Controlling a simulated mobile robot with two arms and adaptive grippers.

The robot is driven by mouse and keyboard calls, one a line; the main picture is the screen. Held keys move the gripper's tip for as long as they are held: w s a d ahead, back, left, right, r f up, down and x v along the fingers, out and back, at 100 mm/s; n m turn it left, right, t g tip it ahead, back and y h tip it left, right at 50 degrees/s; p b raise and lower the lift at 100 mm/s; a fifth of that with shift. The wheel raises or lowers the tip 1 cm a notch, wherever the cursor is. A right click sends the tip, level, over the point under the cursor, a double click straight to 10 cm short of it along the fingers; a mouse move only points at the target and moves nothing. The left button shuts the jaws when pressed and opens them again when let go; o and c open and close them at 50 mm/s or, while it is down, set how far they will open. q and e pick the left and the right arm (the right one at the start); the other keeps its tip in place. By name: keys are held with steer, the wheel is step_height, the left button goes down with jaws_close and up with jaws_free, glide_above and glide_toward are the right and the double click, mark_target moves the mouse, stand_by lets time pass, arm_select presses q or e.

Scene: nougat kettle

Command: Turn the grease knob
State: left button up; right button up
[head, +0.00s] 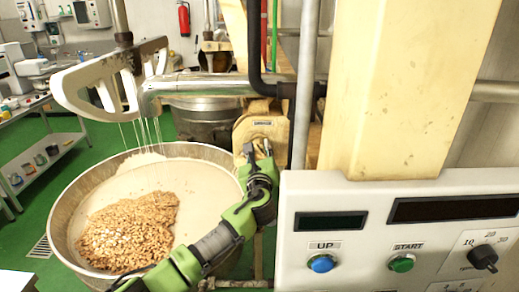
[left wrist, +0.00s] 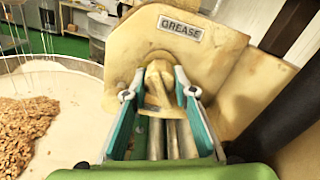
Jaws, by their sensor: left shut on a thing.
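The grease knob (left wrist: 157,88) is a cream-coloured knob below a plate marked GREASE (left wrist: 180,28) in the left wrist view. My left gripper (left wrist: 160,88) is shut on the knob, with one finger on each side of it. In the head view my left gripper (head: 258,152) reaches up to the cream housing (head: 262,128) beside the kettle, and its fingers hide most of the knob there. My right gripper is not in view.
A large kettle (head: 62,225) holding nuts and white mass stands left of my left arm, under a white paddle (head: 85,85). A control panel (head: 375,270) with a blue UP button and green START button is close on the right. A horizontal pipe (head: 205,85) runs above.

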arm_select(q)
steer(key=m, duration=0.3)
steer(key=shift+f+m, duration=0.25)
steer(key=shift+m, duration=0.05)
steer(key=shift+a+m, duration=0.1)
steer(key=shift+m, duration=1.6)
steer(key=shift+f, duration=0.1)
steer(key=o, duration=1.1)
steer(key=shift+s+r, duration=0.15)
steer(key=shift+r, duration=0.1)
steer(key=s, duration=0.7)
steer(key=shift+s, duration=0.15)
steer(key=shift+f, duration=0.1)
